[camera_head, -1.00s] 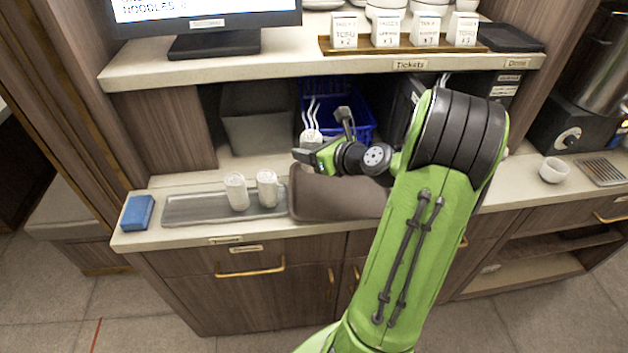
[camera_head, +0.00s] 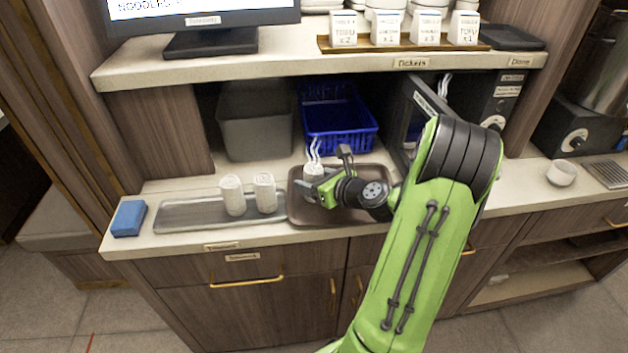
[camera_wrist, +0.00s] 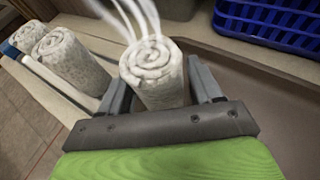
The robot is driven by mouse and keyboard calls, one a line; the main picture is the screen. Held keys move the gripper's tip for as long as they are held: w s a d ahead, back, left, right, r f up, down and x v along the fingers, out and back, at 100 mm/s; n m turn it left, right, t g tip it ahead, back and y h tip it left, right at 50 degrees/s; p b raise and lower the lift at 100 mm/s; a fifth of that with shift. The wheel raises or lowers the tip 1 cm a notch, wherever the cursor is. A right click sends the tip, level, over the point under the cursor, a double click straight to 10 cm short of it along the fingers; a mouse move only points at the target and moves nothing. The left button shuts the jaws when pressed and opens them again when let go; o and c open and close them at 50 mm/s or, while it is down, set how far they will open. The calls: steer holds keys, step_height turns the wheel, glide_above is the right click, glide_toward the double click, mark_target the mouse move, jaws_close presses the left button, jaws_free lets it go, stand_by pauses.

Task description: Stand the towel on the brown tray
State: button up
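A rolled white towel (camera_head: 313,171) with steam rising from it is upright between the fingers of my gripper (camera_head: 318,187). The wrist view shows the towel (camera_wrist: 152,72) with its spiral end up and a finger on each side, and my gripper (camera_wrist: 160,88) is shut on it. The towel is over the back left part of the brown tray (camera_head: 310,214). Its lower end is hidden by my gripper in the head view, so I cannot tell whether it touches the tray. Brown tray surface (camera_wrist: 275,110) shows to the right in the wrist view.
Two more rolled towels (camera_head: 232,195) (camera_head: 264,192) stand on a grey tray (camera_head: 180,215) just left. A blue block (camera_head: 129,218) lies at the counter's left end. A grey bin (camera_head: 255,130) and a blue basket (camera_head: 340,125) are behind, under the shelf (camera_head: 300,72).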

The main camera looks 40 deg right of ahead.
steer(key=shift+o, duration=1.2)
steer(key=shift+r, duration=0.25)
steer(key=p+v, duration=0.2)
steer(key=v, duration=0.9)
steer(key=a+r+n+g+y, duration=0.1)
steer(key=a+n+g+y, duration=0.4)
steer(key=a+n, duration=1.45)
steer(key=s+a+r+n+g+h, duration=0.1)
steer(key=s+a+r+n+h, duration=0.1)
steer(key=s+n, duration=0.3)
steer(key=s+a+r+n+g+h, duration=0.2)
steer(key=s+a+r+n, duration=0.2)
steer(key=n, duration=0.7)
steer(key=shift+s+r+n+h, duration=0.35)
steer(key=shift+s+r+h, duration=0.1)
steer(key=shift+s, duration=0.35)
